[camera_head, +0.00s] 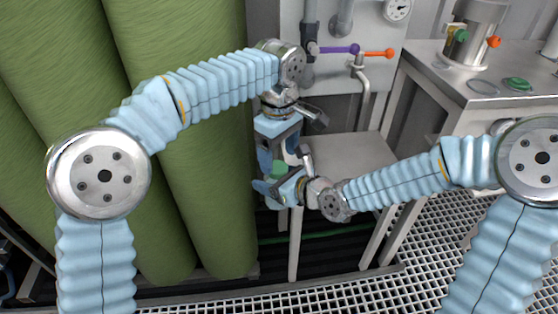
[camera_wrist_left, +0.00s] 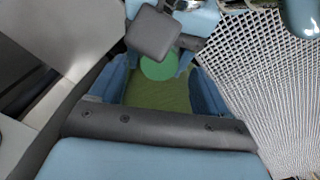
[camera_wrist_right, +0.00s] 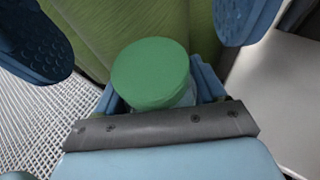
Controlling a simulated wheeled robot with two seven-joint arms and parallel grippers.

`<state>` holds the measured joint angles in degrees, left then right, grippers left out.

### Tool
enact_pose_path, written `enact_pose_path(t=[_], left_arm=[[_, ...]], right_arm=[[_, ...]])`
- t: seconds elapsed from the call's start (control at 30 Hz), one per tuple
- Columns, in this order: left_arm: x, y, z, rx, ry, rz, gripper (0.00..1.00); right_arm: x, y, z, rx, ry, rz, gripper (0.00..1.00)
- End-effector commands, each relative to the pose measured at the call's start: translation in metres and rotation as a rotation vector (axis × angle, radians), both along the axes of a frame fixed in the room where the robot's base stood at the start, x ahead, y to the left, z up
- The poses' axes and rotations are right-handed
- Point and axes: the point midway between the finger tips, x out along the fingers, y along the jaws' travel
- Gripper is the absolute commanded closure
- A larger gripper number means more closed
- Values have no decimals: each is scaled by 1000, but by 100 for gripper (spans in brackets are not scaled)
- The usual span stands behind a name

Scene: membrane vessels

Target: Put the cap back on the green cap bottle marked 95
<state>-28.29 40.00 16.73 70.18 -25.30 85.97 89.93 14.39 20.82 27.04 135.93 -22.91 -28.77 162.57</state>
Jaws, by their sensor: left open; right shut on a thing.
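A bottle with a green cap (camera_head: 279,168) stands in my right gripper (camera_head: 272,184), which is shut on it. In the right wrist view the round green cap (camera_wrist_right: 150,72) sits over the bottle's pale body (camera_wrist_right: 188,97), between the blue fingers. My left gripper (camera_head: 279,148) is just above, pointing down, with its fingers open. Its two fingers stand apart at the upper corners of the right wrist view. The left wrist view shows the green cap (camera_wrist_left: 158,67) from above between those fingers, without a grip on it. No marking 95 is readable.
Large green rolled vessels (camera_head: 190,150) stand close at the left. A grey bench (camera_head: 350,150) lies behind the grippers. A steel table (camera_head: 455,85) at the right bears a metal vessel (camera_head: 482,35) and a flat green item (camera_head: 517,84). The floor is grating.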

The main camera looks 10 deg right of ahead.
Motion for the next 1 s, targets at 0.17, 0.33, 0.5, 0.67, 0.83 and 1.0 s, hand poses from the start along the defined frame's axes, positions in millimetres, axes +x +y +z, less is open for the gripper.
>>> enact_pose_path(t=[0.17, 0.33, 0.5, 0.67, 0.83, 1.0], left_arm=[[0, 0, 14, -1, -1, -1, 23], [0, 0, 14, 0, 0, -1, 23], [1, 1, 22, -1, -2, 17, 26], [4, 3, 45, 0, -3, 76, 26], [4, 4, 47, 2, 0, 84, 26], [4, 4, 46, 2, 0, 83, 26]], right_arm=[[0, 0, 0, 1, -1, 0, 100], [0, 0, 0, 1, -1, 0, 100], [0, 0, 1, 1, -1, 0, 100], [0, 0, 0, 0, -1, 0, 100], [0, 0, 0, 0, -1, 0, 100], [0, 0, 0, 1, -1, 0, 100]])
